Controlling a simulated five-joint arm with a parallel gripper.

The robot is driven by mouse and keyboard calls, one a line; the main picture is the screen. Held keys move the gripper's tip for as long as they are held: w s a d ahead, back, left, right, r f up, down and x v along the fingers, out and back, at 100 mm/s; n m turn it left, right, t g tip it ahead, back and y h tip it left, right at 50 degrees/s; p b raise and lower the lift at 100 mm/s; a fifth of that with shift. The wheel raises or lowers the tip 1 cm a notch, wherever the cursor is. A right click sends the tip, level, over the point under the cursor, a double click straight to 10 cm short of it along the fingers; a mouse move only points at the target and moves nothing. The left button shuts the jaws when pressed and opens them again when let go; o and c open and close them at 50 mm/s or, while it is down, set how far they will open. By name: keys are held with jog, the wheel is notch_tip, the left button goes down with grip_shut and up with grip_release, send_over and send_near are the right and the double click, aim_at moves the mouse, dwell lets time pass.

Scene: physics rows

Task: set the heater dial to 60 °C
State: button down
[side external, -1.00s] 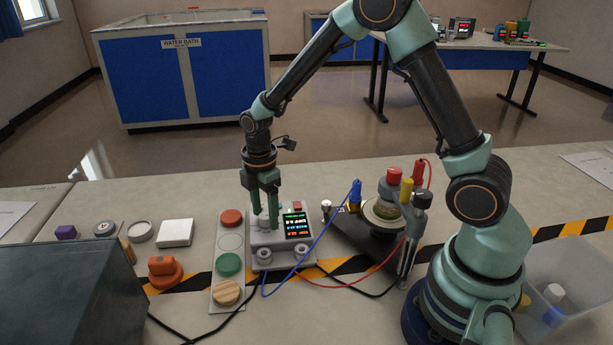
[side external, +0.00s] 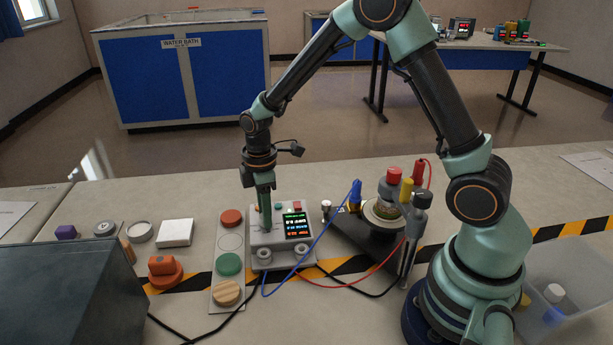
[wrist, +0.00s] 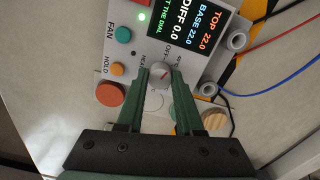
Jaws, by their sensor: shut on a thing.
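The grey heater control box (side external: 284,245) stands on the bench in the side view. Its screen (side external: 296,225) is lit; in the wrist view the screen (wrist: 195,24) reads TOP 22.0, BASE 22.0 and DIFF 0.0. The heater dial (wrist: 160,73) is a small grey knob with a red mark, beside the lettering OFF and HEAT. My gripper (wrist: 160,76) is shut on the dial, one green finger at each side. In the side view my gripper (side external: 266,226) points straight down on the box and hides the dial. The dial's exact setting cannot be read.
A teal FAN button (wrist: 124,35) and an orange HOLD button (wrist: 117,69) lie close to the fingers. A strip with coloured discs (side external: 229,264) lies left of the box. Blue (side external: 318,245) and red cables run right to a black stand (side external: 358,240). A dark case (side external: 75,295) fills the front left.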

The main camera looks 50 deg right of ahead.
jog(key=m, duration=0.5)
jog(key=shift+m, duration=0.3)
jog(key=m, duration=0.5)
jog(key=shift+m, duration=0.3)
jog(key=m, duration=1.1)
jog(key=shift+r, duration=0.1)
jog(key=shift+m, duration=0.3)
jog(key=c, duration=0.5)
grip_release()
jog(key=shift+c, duration=0.2)
